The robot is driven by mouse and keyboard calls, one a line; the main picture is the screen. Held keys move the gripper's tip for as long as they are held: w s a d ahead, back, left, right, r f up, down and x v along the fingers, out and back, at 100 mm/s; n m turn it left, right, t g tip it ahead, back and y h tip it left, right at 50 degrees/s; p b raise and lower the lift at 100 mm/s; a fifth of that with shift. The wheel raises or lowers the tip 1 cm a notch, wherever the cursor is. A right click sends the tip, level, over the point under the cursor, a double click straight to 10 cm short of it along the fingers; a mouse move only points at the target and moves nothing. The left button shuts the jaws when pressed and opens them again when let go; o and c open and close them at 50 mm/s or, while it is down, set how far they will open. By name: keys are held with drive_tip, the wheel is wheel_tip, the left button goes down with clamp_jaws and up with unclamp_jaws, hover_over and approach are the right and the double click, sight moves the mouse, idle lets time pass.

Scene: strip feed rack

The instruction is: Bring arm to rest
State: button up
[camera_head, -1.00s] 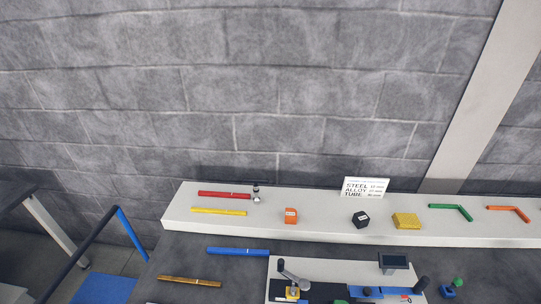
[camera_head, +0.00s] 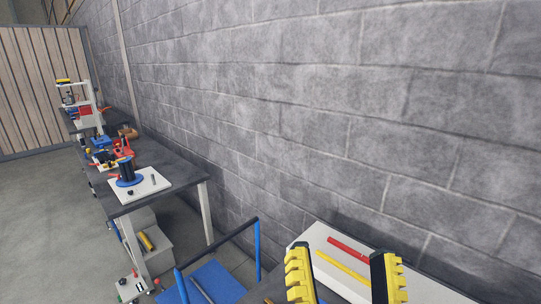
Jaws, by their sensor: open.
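My gripper (camera_head: 345,277) is at the bottom of the head view, right of centre. Its two black and yellow fingers stand apart with nothing between them that it holds. Behind the fingers is a pale shelf (camera_head: 420,290) with a red strip (camera_head: 348,249) and a yellow strip (camera_head: 338,266) lying on it. The rest of my arm is out of view, below the picture edge.
A blue-framed cart (camera_head: 214,280) stands left of the shelf. Beyond it, a dark bench (camera_head: 180,175) carries a white board (camera_head: 150,186) with a blue and black device (camera_head: 128,174). A grey block wall (camera_head: 330,110) runs along the right. Open floor (camera_head: 45,220) lies at the left.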

wheel_tip(320, 180, up, 24)
drive_tip(key=a+n+g+y+p, duration=0.1)
drive_tip(key=n+p, duration=0.2)
drive_tip(key=p, duration=2.3)
wheel_tip(320, 180, down, 38)
drive_tip(key=b, duration=3.9)
drive_tip(key=shift+s+f+y, duration=0.25)
drive_tip(key=shift+s+y, duration=0.05)
